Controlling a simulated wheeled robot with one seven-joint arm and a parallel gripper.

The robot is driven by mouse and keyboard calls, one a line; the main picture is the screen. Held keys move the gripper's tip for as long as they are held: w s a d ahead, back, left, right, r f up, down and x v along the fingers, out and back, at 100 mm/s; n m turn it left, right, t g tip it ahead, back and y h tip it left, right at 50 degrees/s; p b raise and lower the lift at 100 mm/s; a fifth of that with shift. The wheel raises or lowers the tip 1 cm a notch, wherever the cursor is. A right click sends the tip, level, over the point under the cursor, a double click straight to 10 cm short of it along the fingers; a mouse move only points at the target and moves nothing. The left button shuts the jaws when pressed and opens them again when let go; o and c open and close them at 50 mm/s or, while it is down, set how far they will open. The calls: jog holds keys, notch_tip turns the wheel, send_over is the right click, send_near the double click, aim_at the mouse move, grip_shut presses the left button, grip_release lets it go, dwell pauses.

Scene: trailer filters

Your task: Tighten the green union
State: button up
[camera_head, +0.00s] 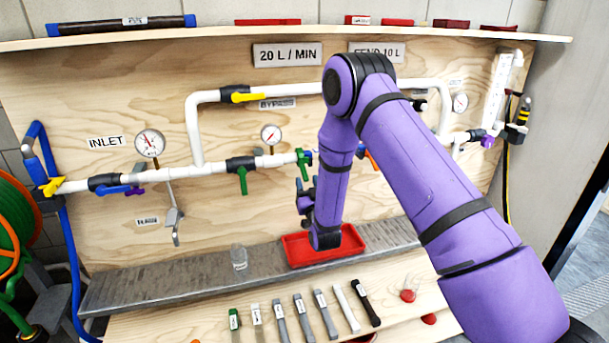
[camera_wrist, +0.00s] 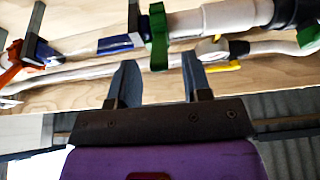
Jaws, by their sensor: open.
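The green union (camera_head: 304,160) sits on the white pipe, to the right of a valve with a green handle (camera_head: 242,178). In the wrist view the green union (camera_wrist: 158,38) is at upper middle, beside a blue part (camera_wrist: 121,43). My gripper (camera_wrist: 158,78) is open, with its two grey fingers apart and nothing between them. The union lies ahead of the gap, just beyond the fingertips in the picture. In the head view my gripper (camera_head: 301,186) is small and dark, below the union and partly hidden by my purple arm.
A red tray (camera_head: 295,251) and a clear cup (camera_head: 239,257) stand on the grey ledge below the pipes. The bypass valve has a yellow handle (camera_head: 248,97). Gauges (camera_head: 150,143) and an orange handle (camera_head: 371,160) are close by. Several labelled tools lie in front.

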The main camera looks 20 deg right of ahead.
aim_at(307, 181)
jog(key=shift+x, duration=1.9)
jog(key=shift+c, duration=0.3)
grip_shut()
